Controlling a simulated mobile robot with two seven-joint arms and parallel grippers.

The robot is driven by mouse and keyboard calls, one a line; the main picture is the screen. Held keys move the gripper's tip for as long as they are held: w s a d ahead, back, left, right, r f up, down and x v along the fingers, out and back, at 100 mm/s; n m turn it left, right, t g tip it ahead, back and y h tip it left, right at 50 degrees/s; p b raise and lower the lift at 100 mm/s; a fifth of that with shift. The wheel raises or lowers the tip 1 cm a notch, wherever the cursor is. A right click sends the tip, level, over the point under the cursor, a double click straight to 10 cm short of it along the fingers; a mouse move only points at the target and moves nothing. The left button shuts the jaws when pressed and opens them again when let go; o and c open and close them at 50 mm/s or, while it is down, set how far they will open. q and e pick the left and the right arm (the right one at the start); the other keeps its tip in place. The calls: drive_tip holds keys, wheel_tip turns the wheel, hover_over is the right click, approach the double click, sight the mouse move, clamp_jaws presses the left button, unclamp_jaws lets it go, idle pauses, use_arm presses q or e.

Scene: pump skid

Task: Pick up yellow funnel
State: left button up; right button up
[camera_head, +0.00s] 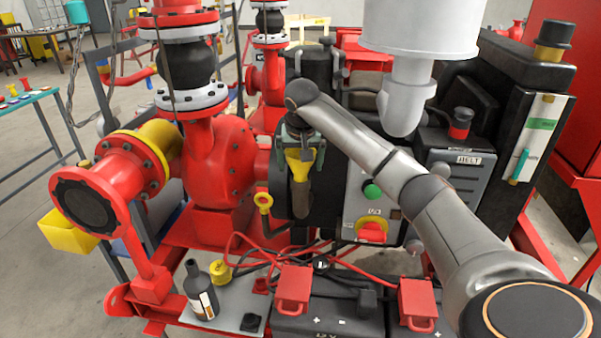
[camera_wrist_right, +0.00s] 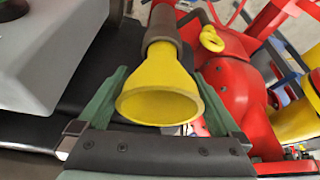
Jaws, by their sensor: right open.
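The yellow funnel (camera_head: 299,166) is upright, wide mouth up, in front of the dark motor housing. Its narrow end sits in a brown sleeve-like holder (camera_head: 300,198). My right gripper (camera_head: 302,150) is at the funnel from above, its jaws partly hidden by my wrist. In the right wrist view the funnel (camera_wrist_right: 160,88) shows its wide mouth towards the camera. The green fingers of my open right gripper (camera_wrist_right: 161,76) stand on either side of it, with visible gaps near the rim. My left gripper is not in view.
A red pump (camera_head: 217,160) stands left of the funnel. A control box with a green button (camera_head: 372,191) and red switch (camera_head: 371,231) is close on the right.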

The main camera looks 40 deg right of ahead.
drive_tip(key=shift+r, duration=0.1)
drive_tip(key=c, duration=1.3)
drive_tip(key=shift+r, duration=0.6)
drive_tip(key=v, duration=0.6)
drive_tip(key=a+v, duration=0.1)
drive_tip(key=v, duration=0.2)
drive_tip(key=shift+s+f, duration=0.15)
drive_tip(key=s+a+r, duration=0.1)
drive_tip(key=s+a, duration=0.1)
drive_tip(key=s+a+r, duration=0.1)
drive_tip(key=s+a, duration=0.1)
drive_tip(key=a, duration=0.1)
drive_tip(key=s+a+r, duration=0.1)
drive_tip(key=s+a, duration=0.1)
drive_tip(key=shift+s+a+r, duration=0.2)
drive_tip(key=shift+r, duration=0.2)
